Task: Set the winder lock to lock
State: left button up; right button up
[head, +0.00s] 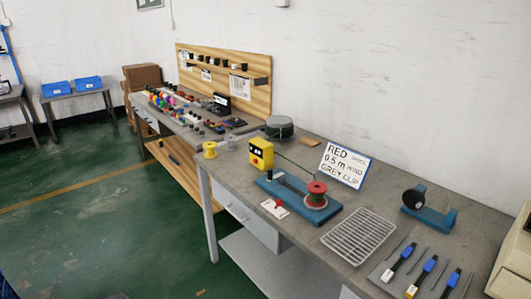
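The winder (290,193) is a blue base on the grey workbench, with a red spool (317,192) at its right end and a dark upright post at its left end. A small white plate with a red part (274,207) sits at the winder's front edge and looks like the winder lock. It is too small to read its marking or its setting. Neither of my grippers is in view.
A yellow box (260,152) and a sign (345,165) reading "RED 0.5 m GREY CLIP" stand behind the winder. A wire rack (358,237) lies to its right, then several tools on a grey mat. A blue stand (430,214) is farther right. The floor in front is clear.

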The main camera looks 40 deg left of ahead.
aim_at(279, 202)
jog(key=u, duration=1.45)
